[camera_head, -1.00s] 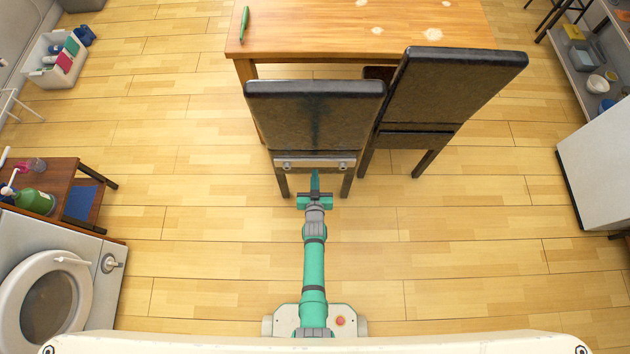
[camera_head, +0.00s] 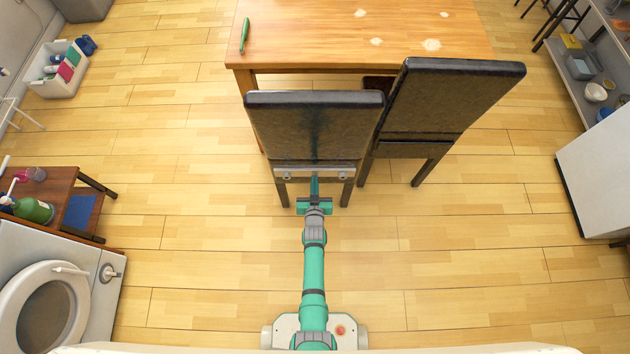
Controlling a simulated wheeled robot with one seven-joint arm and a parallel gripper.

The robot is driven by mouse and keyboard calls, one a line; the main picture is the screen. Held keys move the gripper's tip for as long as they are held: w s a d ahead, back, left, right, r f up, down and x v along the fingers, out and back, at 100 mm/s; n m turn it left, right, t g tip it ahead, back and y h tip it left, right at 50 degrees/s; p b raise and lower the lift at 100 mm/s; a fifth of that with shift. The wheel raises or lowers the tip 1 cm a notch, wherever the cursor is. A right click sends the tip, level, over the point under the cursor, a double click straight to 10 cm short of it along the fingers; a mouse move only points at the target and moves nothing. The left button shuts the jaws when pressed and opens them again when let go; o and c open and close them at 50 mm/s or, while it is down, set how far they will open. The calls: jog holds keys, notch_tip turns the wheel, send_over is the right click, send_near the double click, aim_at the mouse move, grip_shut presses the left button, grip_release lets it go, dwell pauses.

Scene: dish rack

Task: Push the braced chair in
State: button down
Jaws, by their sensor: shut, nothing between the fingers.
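The braced chair (camera_head: 315,125) is the left of two dark chairs, with its back towards me. A pale metal brace bar (camera_head: 290,172) crosses it low on the back. The chair stands in front of the wooden table (camera_head: 300,45), with a strip of floor showing between its top rail and the table edge. My gripper (camera_head: 314,187) is shut and empty, pointing at the middle of the brace from below. Its fingertips meet the brace in the picture; I cannot tell whether they touch it. The chair's seat is hidden behind its back.
A second dark chair (camera_head: 450,100) stands angled close on the right, its back overlapping the braced chair's edge. A green item (camera_head: 245,36) lies on the table's left. A small wooden stand (camera_head: 40,190) and a washing machine (camera_head: 45,300) are at left. Floor around my arm is clear.

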jog(key=shift+w+r, duration=0.4)
jog(key=shift+w, duration=0.2)
dwell(0.4)
jog(key=shift+w+f, duration=0.15)
dwell(1.7)
dwell(0.4)
jog(key=s, duration=0.8)
jog(key=shift+s+f, duration=0.15)
jog(key=shift+s, duration=0.05)
dwell(0.4)
dwell(0.4)
